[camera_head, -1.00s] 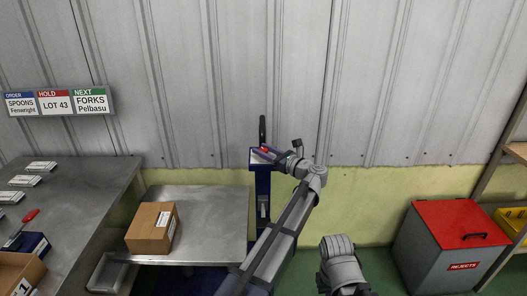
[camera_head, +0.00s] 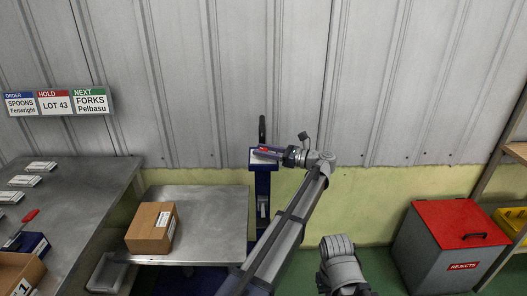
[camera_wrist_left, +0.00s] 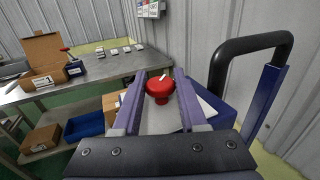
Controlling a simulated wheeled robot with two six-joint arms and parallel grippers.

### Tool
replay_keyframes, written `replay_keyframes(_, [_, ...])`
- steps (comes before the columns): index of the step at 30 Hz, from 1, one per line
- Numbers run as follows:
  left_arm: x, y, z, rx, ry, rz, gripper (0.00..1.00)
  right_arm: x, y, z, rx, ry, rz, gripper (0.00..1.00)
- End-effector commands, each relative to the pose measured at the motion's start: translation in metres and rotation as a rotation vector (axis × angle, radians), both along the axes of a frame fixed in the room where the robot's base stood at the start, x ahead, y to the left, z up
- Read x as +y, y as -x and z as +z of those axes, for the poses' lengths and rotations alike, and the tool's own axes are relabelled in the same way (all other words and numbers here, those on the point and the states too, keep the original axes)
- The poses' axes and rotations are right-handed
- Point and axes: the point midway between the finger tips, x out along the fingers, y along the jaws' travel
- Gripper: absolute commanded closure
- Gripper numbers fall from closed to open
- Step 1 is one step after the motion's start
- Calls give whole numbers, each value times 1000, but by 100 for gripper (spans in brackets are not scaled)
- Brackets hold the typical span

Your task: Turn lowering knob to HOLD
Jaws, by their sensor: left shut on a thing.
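The red lowering knob (camera_wrist_left: 160,87), with a small pale mark on top, sits on the blue column of the lift table. It shows as a small red spot in the head view (camera_head: 264,150). My left gripper (camera_wrist_left: 159,82) has its two purple fingers on either side of the knob and is shut on it. In the head view the left gripper (camera_head: 265,153) reaches the column top from the right, lying nearly level. The fingers hide part of the column top, and I cannot read any markings around the knob. My right gripper is not in view.
A black handle (camera_wrist_left: 222,70) rises beside the knob. A cardboard box (camera_head: 151,228) rests on the lift's steel top (camera_head: 218,215). A steel bench (camera_head: 90,185) stands left, a red-lidded rejects bin (camera_head: 455,220) right. The ribbed wall (camera_head: 400,90) is close behind.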

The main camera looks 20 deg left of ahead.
Motion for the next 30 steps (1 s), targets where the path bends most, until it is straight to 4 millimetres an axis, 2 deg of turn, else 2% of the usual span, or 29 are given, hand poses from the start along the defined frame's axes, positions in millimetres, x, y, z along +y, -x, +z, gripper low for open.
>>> replay_keyframes(6, [1,0,0,0,-1,0,100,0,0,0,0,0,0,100])
replay_keyframes(7, [1,0,0,0,-1,0,56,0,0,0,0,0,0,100])
replay_keyframes(13, [1,0,0,0,-1,0,33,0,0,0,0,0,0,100])
replay_keyframes(23, [-5,0,0,0,0,-2,32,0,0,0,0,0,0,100])
replay_keyframes(30, [-42,3,0,0,-1,-2,32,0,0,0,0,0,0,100])
